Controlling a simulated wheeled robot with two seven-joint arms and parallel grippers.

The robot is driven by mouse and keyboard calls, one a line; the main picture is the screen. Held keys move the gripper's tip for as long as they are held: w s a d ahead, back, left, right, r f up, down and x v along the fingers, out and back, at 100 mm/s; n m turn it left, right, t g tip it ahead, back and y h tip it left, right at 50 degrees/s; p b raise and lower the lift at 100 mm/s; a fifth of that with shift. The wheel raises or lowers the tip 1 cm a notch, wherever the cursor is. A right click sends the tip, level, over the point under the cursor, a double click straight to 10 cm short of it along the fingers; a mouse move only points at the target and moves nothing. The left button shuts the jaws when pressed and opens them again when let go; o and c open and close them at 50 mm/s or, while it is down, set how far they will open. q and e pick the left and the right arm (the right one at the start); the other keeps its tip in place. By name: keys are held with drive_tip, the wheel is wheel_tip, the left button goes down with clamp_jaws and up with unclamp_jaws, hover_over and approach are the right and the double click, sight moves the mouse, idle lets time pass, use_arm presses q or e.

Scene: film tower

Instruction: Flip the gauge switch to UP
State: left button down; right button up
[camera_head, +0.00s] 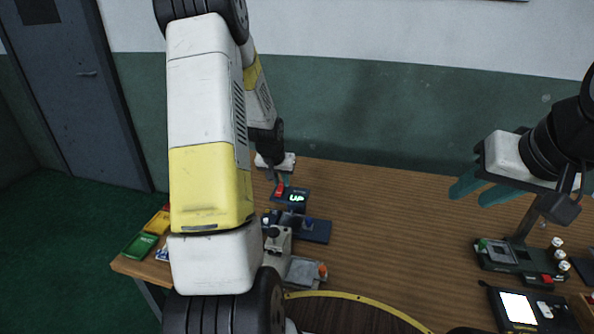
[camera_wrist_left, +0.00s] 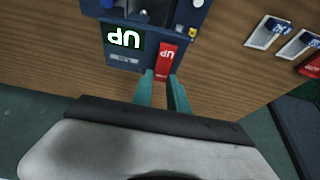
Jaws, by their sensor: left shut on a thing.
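The gauge (camera_head: 290,197) is a dark blue unit near the back of the wooden table. Its lit display (camera_head: 297,198) reads UP, and it shows upside down in the left wrist view (camera_wrist_left: 124,37). The red switch (camera_head: 279,189), marked UP (camera_wrist_left: 167,58), sits beside the display. My left gripper (camera_head: 277,179) is at the switch, with its teal fingers (camera_wrist_left: 162,82) closed on the switch's end. My arm hides part of the table. My right gripper (camera_head: 472,192) is open and empty, above the table at the right.
A microscope-like device (camera_head: 277,245) stands in front of the gauge. A dark device with knobs (camera_head: 520,256) and a unit with a white screen (camera_head: 518,308) are at the right. Colored boxes (camera_head: 142,244) lie at the left edge. The table's middle is clear.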

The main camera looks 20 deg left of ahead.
sight(278, 193)
use_arm(q)
drive_tip(key=c, duration=1.3)
unclamp_jaws()
drive_tip(key=v, duration=0.7)
drive_tip(key=shift+s+r, duration=0.15)
drive_tip(key=shift+r, duration=0.25)
